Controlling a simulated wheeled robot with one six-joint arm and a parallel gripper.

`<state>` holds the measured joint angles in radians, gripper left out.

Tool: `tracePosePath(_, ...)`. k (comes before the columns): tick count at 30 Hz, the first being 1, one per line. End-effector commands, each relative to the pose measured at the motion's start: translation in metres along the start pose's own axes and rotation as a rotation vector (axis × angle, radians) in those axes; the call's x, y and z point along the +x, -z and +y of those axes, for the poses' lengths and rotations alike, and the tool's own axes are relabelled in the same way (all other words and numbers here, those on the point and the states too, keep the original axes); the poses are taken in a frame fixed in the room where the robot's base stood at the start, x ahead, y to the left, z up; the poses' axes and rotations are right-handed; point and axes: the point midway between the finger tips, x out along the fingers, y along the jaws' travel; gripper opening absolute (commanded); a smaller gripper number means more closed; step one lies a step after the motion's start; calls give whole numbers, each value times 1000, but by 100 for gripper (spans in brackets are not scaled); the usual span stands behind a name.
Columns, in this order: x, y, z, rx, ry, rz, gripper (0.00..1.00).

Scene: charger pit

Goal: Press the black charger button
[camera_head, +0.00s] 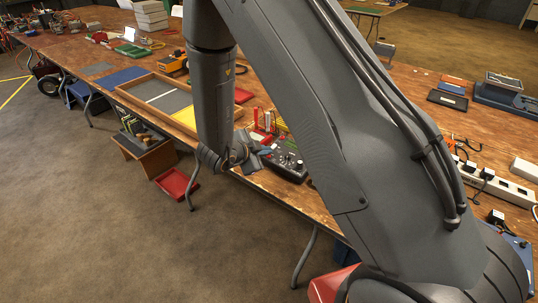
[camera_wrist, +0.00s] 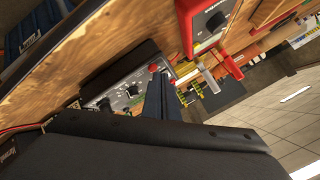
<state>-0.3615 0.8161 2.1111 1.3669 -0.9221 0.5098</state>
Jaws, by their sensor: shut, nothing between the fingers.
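A black control box (camera_head: 287,168) with knobs stands near the front edge of the wooden table, just right of my gripper (camera_head: 264,152) in the head view. In the wrist view the box (camera_wrist: 110,67) shows a grey panel with black knobs (camera_wrist: 133,91) and a red button (camera_wrist: 154,68). My gripper (camera_wrist: 158,78) is shut and empty, its dark fingers overlapping the panel beside the red button. I cannot tell whether they touch it. I cannot tell which control is the black charger button; the fingers and my wrist hide part of the panel.
A red device with a black knob (camera_wrist: 215,22) is beside the box in the wrist view. A framed wooden tray (camera_head: 150,117) lies left of my arm. A white power strip (camera_head: 497,184) is on the right. A red bin (camera_head: 177,186) sits on the floor.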

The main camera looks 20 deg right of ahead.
Motion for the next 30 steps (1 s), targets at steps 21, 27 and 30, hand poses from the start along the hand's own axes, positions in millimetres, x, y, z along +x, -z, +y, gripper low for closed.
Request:
tracePosePath(21,-16,12,-11,-1,1,0,0)
tracePosePath(27,-29,21,-21,0,1,0,0)
tracePosePath(30,-35,26,-25,1,1,0,0)
